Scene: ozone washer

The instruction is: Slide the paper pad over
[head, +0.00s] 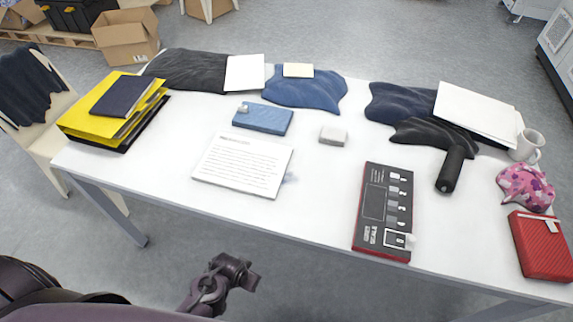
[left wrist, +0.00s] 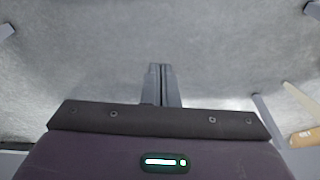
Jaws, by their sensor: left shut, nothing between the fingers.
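The paper pad (head: 243,166) is a white, flat block with printed lines of text. It lies on the white table (head: 310,175), left of the middle and close to the front edge, in the head view. Nothing covers it. In the left wrist view my left gripper (left wrist: 161,70) has its two fingers together and empty, with grey floor beyond them. It is away from the pad, which that view does not show. A dark part of my arm shows below the table's front edge in the head view. My right gripper is not in view.
Yellow binders (head: 100,115) are stacked at the left. The tabletop between pad and scale is clear.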

